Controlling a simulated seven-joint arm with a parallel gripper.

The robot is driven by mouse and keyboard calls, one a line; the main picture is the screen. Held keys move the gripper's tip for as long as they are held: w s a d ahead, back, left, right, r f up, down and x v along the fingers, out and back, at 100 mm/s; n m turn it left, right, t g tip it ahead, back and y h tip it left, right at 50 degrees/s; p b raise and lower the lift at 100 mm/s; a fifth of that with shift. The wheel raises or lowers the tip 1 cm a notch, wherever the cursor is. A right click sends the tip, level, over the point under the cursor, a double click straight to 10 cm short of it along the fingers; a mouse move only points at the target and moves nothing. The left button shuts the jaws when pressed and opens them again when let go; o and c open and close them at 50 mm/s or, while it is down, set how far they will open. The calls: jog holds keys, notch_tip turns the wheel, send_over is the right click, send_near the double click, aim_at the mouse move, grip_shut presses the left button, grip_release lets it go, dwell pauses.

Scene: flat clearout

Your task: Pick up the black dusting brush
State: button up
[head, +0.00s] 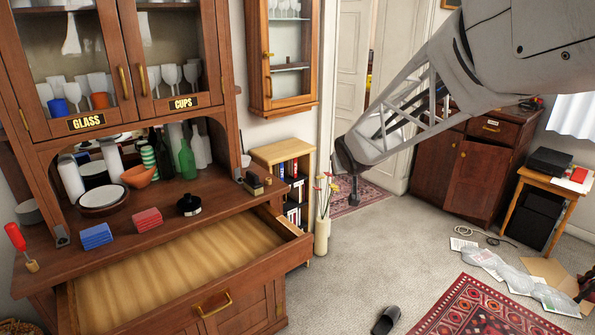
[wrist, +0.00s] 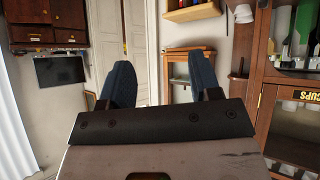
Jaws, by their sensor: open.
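I cannot pick out the black dusting brush with certainty. A small brown and black block-shaped item (head: 254,184) lies on the right end of the dresser counter and may be a brush; it is too small to tell. A dark oblong item (head: 385,320) lies on the carpet at the bottom, shaped more like a slipper. My gripper (head: 350,182) hangs in mid-air right of the dresser, apart from both. In the wrist view my gripper (wrist: 160,78) has its two dark blue fingers wide apart with nothing between them.
The dresser's drawer (head: 150,285) is pulled out and looks empty. Plates (head: 103,210), a black round pot (head: 189,205) and bottles crowd the counter. A flower vase (head: 322,235) stands beside a small bookshelf (head: 285,155). Papers and plastic (head: 510,275) litter the floor at right.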

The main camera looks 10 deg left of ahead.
jog(key=w+a+f+n+t+y, duration=0.1)
jog(key=w+a+f+n+y, duration=0.4)
jog(key=w+a, duration=0.85)
jog(key=y, duration=0.4)
send_near(252, 173)
jog(key=shift+w+a+f+n+g, duration=0.15)
jog(key=shift+w+a+f, duration=0.05)
jog(key=shift+w+a, duration=0.25)
jog(key=shift+w+a+f+n+g, duration=0.2)
jog(key=shift+w+a, duration=0.1)
jog(key=shift+w, duration=0.25)
jog(key=shift+x, duration=1.25)
jog(key=shift+a, duration=0.1)
jog(key=shift+f+x, duration=0.2)
jog(key=shift+x, duration=2.3)
jog(key=shift+w, duration=0.1)
